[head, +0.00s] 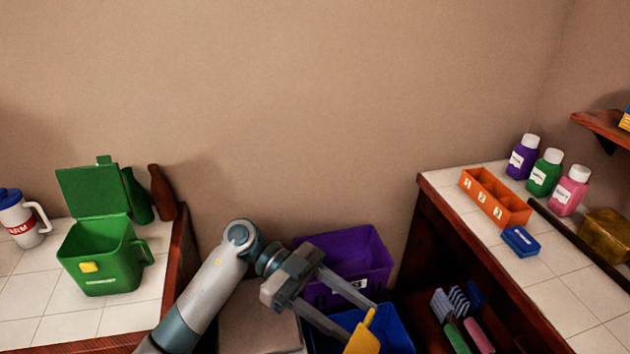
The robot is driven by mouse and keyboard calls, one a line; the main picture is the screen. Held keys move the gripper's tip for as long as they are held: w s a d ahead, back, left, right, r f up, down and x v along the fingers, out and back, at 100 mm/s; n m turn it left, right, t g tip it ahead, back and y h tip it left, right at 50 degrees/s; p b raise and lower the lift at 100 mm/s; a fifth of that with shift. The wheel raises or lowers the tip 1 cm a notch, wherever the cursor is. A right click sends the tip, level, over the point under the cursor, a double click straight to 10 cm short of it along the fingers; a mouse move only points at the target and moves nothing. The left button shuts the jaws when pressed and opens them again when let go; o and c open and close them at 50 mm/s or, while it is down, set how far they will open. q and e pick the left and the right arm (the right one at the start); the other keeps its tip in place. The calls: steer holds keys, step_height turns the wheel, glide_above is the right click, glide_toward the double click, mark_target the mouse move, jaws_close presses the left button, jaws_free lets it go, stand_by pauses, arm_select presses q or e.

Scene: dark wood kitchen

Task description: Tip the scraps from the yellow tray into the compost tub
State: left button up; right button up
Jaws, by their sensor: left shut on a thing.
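My left gripper (360,318) is in the lower middle, with its arm coming in from below left. Its two fingers are shut on a yellow piece (364,334), which looks like part of the yellow tray. The rest of it is cut off by the bottom edge of the picture, and no scraps can be seen. The held piece is in front of a blue bin (398,330). A green tub (110,281) with a raised lid, a side handle and a yellow latch stands on the left counter; I cannot read its label. My right gripper is not in view.
A purple bin (372,252) stands behind the blue bin, between the two counters. A green bottle and a brown bottle (162,195) stand behind the green tub, a mug (22,222) to its left. The right counter holds an orange holder (495,199) and several bottles.

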arm_select(q)
steer(key=w+a+f+n+t+b, duration=0.1)
steer(key=w+a+n+t, duration=0.2)
steer(key=a+n+t, duration=0.4)
steer(key=w+a+f+n+t+b, duration=0.1)
steer(key=w+a+n+t, duration=0.2)
steer(key=a, duration=1.6)
steer(key=n+t, duration=0.4)
steer(key=t, duration=0.4)
steer(key=shift+w+a+f, duration=0.15)
steer(key=shift+w, duration=0.25)
